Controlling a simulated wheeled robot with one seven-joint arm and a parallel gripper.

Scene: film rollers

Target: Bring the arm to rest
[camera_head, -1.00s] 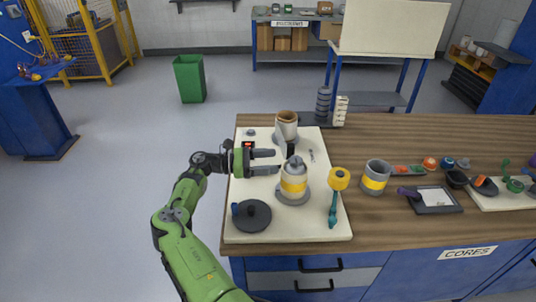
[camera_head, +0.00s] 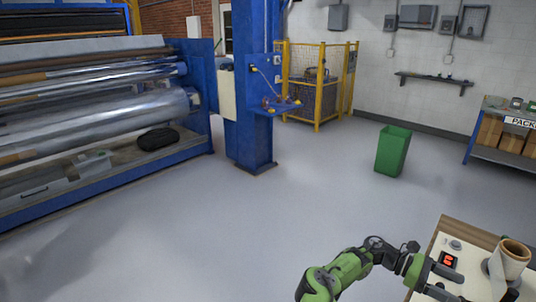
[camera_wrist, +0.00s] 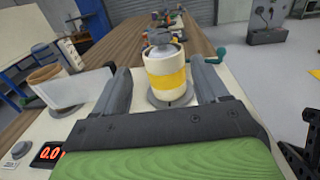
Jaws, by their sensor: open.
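My gripper (camera_head: 460,288) is at the lower right of the head view, over the left end of the pale board on the bench. It is open and empty, with its fingers apart. In the wrist view, a white canister with a yellow band and grey top (camera_wrist: 166,72) stands upright on a round grey base, seen between my two fingers (camera_wrist: 160,66). The fingers do not close on it; whether they touch it I cannot tell. My green arm (camera_head: 345,270) reaches in from the bottom of the head view.
A brown-rimmed cup (camera_head: 513,252) and a red digital display (camera_head: 448,260) are beside my gripper. A green bin (camera_head: 392,150) stands on the floor behind. A blue roller machine (camera_head: 100,110) fills the left. The floor between is clear.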

